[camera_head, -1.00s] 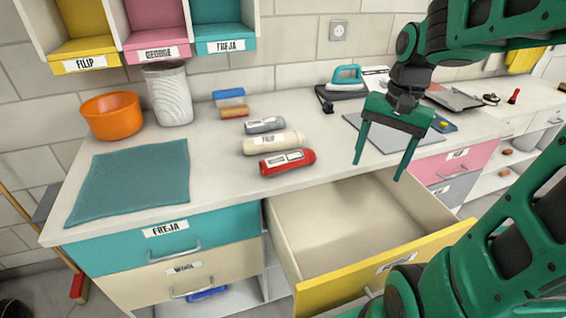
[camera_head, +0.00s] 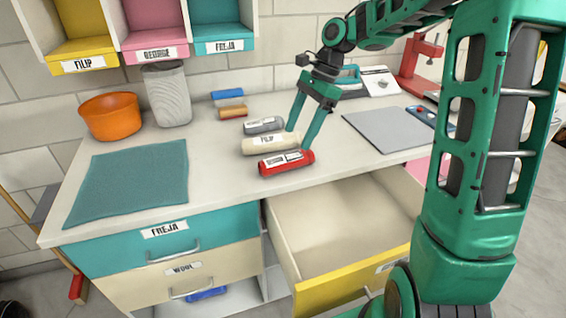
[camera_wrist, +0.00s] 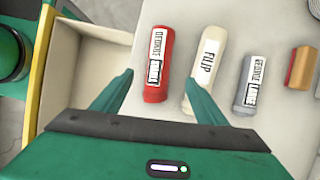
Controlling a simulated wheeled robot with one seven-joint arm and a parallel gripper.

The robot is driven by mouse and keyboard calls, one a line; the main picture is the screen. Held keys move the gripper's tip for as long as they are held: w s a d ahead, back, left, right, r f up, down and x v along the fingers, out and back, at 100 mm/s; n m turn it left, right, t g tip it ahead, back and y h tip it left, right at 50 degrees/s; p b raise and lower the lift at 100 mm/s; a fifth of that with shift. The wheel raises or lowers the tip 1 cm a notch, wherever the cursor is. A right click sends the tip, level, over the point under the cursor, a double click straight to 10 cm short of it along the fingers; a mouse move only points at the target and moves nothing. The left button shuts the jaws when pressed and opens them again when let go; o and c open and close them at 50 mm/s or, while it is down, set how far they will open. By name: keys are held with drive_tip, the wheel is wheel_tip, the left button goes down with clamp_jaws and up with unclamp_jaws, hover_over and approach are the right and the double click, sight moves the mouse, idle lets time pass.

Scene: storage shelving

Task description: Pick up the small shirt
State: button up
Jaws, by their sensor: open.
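Three rolled, labelled bundles lie side by side on the countertop: a red roll (camera_head: 270,167), a cream roll (camera_head: 256,146) and a grey roll (camera_head: 262,125). In the wrist view the red roll (camera_wrist: 156,80), the cream roll (camera_wrist: 207,52) and the grey roll (camera_wrist: 243,95) show printed labels. The cream label reads FILIP; I cannot tell for sure which one is the small shirt. My gripper (camera_head: 299,139) is open and empty, near the right ends of the red and cream rolls. In the wrist view its fingertips (camera_wrist: 159,75) appear on either side of the red roll.
An open yellow-fronted drawer (camera_head: 335,215) stands empty below the counter. A teal cloth (camera_head: 130,185), an orange bowl (camera_head: 110,117) and a ribbed bin (camera_head: 167,95) are at left. A grey board (camera_head: 385,130) lies at right.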

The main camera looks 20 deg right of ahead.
sight(288, 154)
drive_tip(key=x, duration=0.8)
drive_tip(key=shift+a, duration=0.15)
drive_tip(key=c, duration=1.3)
